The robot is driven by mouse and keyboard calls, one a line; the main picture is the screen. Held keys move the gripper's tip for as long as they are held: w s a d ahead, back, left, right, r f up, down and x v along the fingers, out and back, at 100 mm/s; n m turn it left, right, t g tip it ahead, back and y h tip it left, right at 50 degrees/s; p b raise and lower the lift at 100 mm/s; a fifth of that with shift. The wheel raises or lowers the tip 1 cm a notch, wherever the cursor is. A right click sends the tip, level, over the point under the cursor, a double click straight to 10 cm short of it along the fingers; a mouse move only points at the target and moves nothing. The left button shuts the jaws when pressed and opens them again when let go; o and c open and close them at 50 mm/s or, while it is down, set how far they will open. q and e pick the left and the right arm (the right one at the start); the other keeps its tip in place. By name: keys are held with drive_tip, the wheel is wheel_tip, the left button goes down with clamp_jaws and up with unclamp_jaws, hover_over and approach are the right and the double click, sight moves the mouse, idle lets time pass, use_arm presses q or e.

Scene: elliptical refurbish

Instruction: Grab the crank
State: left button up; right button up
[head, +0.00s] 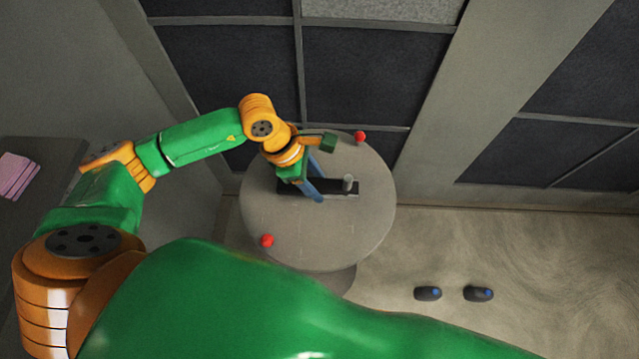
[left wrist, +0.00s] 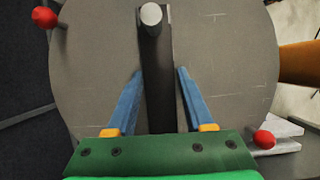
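The crank is a dark flat bar (head: 333,187) with a pale grey upright cylindrical handle (head: 348,182) near its right end, on a round grey disc (head: 362,225). In the left wrist view the dark bar (left wrist: 158,95) runs up the middle, and the handle (left wrist: 151,16) shows near the top edge. My left gripper (head: 321,186) is over the bar, left of the handle. Its blue fingers are spread, one on each side of the bar, with the fingertips (left wrist: 160,74) short of the handle. I see no finger touching the bar, though their height above it is unclear. My right gripper is not in view.
Red balls stand at the disc's back edge (head: 361,137) and front left (head: 267,240). Dark wall panels (head: 350,75) lie behind the disc. Two dark shoe-like objects (head: 428,293) (head: 478,293) lie on the open floor at right. Pink folded cloth (head: 17,175) is at far left.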

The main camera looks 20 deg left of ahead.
use_arm(q)
clamp_jaws()
idle(1.1)
